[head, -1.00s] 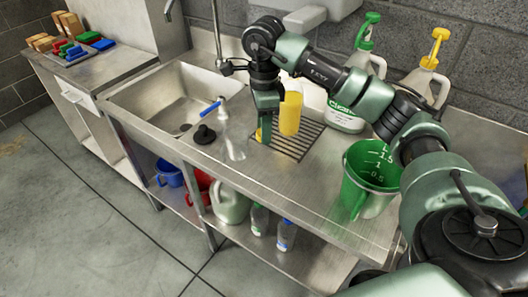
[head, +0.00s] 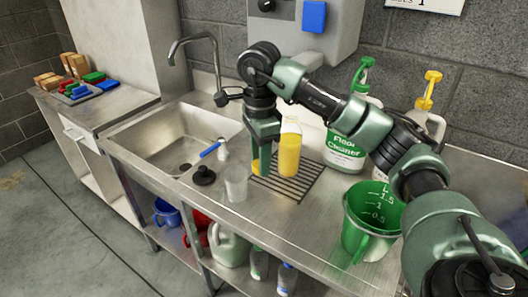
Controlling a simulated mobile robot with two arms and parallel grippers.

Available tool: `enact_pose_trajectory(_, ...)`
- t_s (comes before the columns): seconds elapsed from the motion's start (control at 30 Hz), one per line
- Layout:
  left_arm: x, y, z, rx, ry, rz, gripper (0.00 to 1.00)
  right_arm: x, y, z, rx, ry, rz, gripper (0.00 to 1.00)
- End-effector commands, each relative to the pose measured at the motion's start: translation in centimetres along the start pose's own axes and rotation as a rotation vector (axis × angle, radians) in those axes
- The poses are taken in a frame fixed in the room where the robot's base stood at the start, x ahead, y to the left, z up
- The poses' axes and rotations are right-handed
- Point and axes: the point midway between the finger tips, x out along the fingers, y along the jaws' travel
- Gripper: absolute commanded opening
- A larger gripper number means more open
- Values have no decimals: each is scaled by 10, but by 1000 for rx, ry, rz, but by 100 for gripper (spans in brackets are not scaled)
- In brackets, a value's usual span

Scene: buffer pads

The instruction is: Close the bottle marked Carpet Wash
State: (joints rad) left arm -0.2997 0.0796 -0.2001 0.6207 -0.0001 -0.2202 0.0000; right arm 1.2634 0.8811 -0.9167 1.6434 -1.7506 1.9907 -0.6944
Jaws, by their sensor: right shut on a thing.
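My right gripper (head: 262,164) points down over the black drain grate, with a small yellow thing (head: 255,168) showing at its fingers. The gripper is shut on it; the fingers hide most of it. Just right of the fingers, a yellow bottle (head: 289,152) with a pale top stands upright on the grate. A white bottle (head: 343,150) with a green pump reads Floor Cleaner. A bottle with a yellow pump (head: 430,100) stands behind my right arm, its label hidden. I can read no Carpet Wash label. My left gripper is not in view.
A clear spray bottle with a blue trigger (head: 212,149) and a black plug (head: 203,176) are by the sink (head: 170,135). A green measuring jug (head: 371,220) stands on the front right of the counter. Buckets and bottles are on the shelf below.

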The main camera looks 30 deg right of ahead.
Motion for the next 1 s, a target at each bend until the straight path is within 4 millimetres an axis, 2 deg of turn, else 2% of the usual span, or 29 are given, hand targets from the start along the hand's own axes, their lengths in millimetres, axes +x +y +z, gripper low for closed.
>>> enact_pose_trajectory(0.17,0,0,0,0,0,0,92,32,40,33,-531,1,3,0)
enact_pose_trajectory(0.3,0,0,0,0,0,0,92,59,86,59,-1035,0,4,0)
enact_pose_trajectory(0.4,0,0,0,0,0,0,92,74,119,73,-1357,-2,4,0)
enact_pose_trajectory(0.5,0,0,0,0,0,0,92,83,145,82,-1597,-2,2,0)
enact_pose_trajectory(0.67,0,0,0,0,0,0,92,89,164,87,-1777,0,0,0)
enact_pose_trajectory(0.9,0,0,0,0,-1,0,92,90,166,87,-1792,0,0,0)
enact_pose_trajectory(0.93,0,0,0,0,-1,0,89,90,166,87,-1791,0,0,0)
enact_pose_trajectory(1.0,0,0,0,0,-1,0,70,89,165,87,-1790,0,0,0)
